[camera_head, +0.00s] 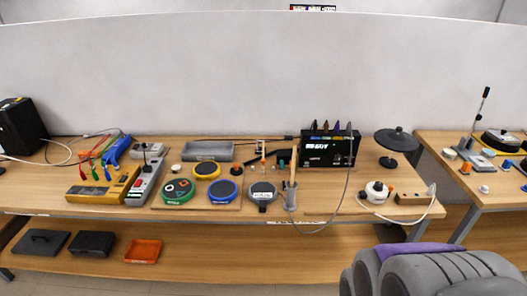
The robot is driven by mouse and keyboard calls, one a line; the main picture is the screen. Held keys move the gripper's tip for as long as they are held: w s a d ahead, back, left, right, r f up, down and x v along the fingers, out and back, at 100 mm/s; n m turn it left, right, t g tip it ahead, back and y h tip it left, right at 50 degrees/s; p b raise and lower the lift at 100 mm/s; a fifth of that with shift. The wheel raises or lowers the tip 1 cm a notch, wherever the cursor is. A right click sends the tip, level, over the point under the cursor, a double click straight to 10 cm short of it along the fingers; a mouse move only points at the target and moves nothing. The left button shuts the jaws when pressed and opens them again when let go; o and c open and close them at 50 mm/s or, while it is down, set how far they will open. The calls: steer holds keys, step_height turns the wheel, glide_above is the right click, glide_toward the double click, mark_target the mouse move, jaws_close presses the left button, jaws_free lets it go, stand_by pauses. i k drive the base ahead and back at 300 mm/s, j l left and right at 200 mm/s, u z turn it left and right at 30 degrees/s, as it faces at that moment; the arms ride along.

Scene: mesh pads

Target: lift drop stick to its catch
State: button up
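A pale wooden stick (293,170) stands upright at the front of the middle table, its lower end in a small grey holder (290,202). I cannot tell whether this is the drop stick, and no catch can be clearly made out. A second small upright piece with an orange part (263,154) stands behind it, too small to make out. Round pads lie to the left of the holder: a green-rimmed one (178,191), a blue-rimmed one (223,190), a yellow-rimmed one (207,170) and a dark grey one (262,193). My gripper cannot be made out.
A black box with a lit display (329,150) stands behind, a cable hanging in front of it. A black cymbal-like disc (397,138) and white round device (377,192) are to the right. Grey rounded shapes with purple fill the lower right. An orange tray (143,251) sits on the lower shelf.

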mark_target(262, 160)
steer(key=i+j, duration=0.4)
steer(key=i, duration=0.15)
steer(key=i+j, duration=0.35)
steer(key=i, duration=0.2)
